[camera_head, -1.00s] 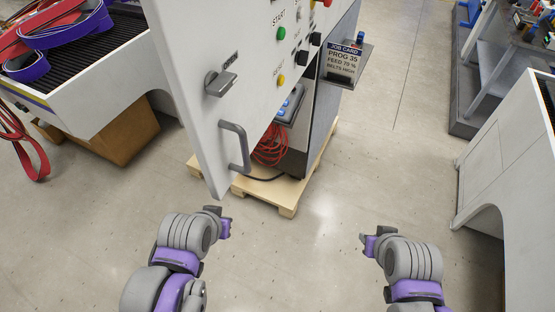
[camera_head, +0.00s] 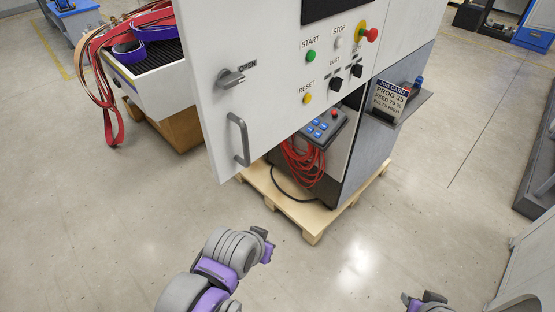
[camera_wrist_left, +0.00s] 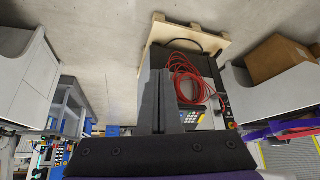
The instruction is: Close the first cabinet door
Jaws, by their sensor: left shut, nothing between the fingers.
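The white cabinet door (camera_head: 215,110) stands open in the head view, swung out toward me at the left. It carries a grey bar handle (camera_head: 238,139), a latch knob (camera_head: 231,78) beside the word OPEN, and buttons and switches. Inside the cabinet, a coiled red cable (camera_head: 303,160) and a keypad unit (camera_head: 322,129) show below the door. My left gripper (camera_head: 266,244) is shut and empty, below and in front of the door, apart from it. In the left wrist view its fingers (camera_wrist_left: 170,105) are together. My right gripper (camera_head: 420,300) is at the bottom edge, largely cut off.
The cabinet stands on a wooden pallet (camera_head: 310,222). A job card holder (camera_head: 398,101) juts from its right side. A machine with belts (camera_head: 150,78) stands behind the door at left. The floor in front is clear. Grey equipment (camera_head: 525,262) is at lower right.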

